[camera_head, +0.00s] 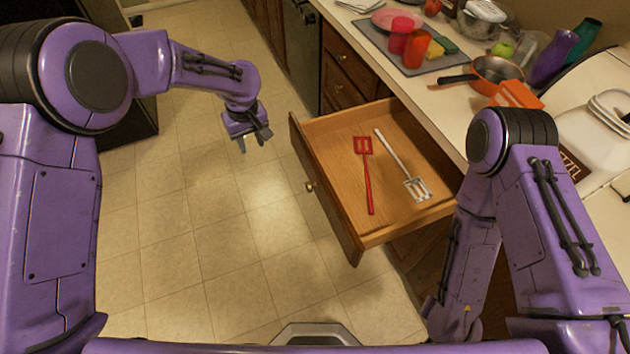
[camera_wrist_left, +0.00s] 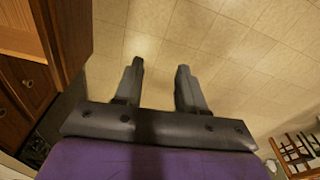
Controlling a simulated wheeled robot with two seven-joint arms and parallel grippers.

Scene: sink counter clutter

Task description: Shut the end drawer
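The end drawer (camera_head: 335,219) is wooden and stands pulled out from the counter in the head view. A red slotted spatula (camera_head: 367,175) and a metal slotted spatula (camera_head: 402,165) lie inside it. A small round knob (camera_head: 310,186) is on its front panel. My left gripper (camera_head: 254,143) hangs over the floor to the left of the drawer, apart from it. In the left wrist view its two fingers (camera_wrist_left: 160,75) are spread with nothing between them, and wood panelling (camera_wrist_left: 65,35) shows at upper left. My right gripper is not visible; only my right arm shows.
Above the drawer, the counter (camera_head: 425,105) holds a grey mat (camera_head: 400,61) with red cups (camera_head: 409,41), an orange pan (camera_head: 494,72) and bottles. More closed drawers (camera_head: 348,72) stand farther along. The tiled floor (camera_head: 190,230) left of the drawer is clear.

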